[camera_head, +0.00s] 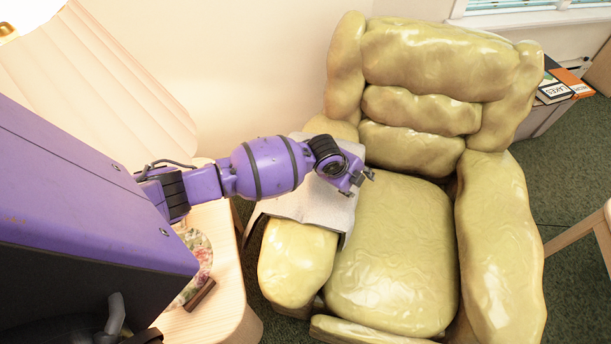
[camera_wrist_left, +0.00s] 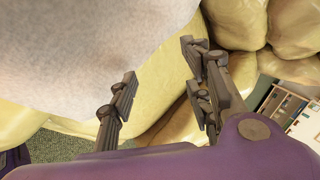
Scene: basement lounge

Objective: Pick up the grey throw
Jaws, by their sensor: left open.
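The grey throw (camera_head: 308,204) is draped over the left armrest of a shiny yellow-green armchair (camera_head: 395,250) and hangs down on both sides. In the left wrist view the throw (camera_wrist_left: 75,55) fills the upper left as a pale, rough sheet. My left gripper (camera_head: 360,181) is open over the seat side of that armrest, by the throw's inner edge. In the left wrist view its fingers (camera_wrist_left: 163,92) are apart, with yellow upholstery showing between them. One finger overlaps the throw's edge; I cannot tell whether it touches. My arm hides part of the throw.
A light wooden side table (camera_head: 228,290) stands left of the chair, with a floral object (camera_head: 198,255) partly behind my arm. A pleated lampshade (camera_head: 95,75) is at the upper left. Books (camera_head: 560,88) lie on a surface at the right. The seat is clear.

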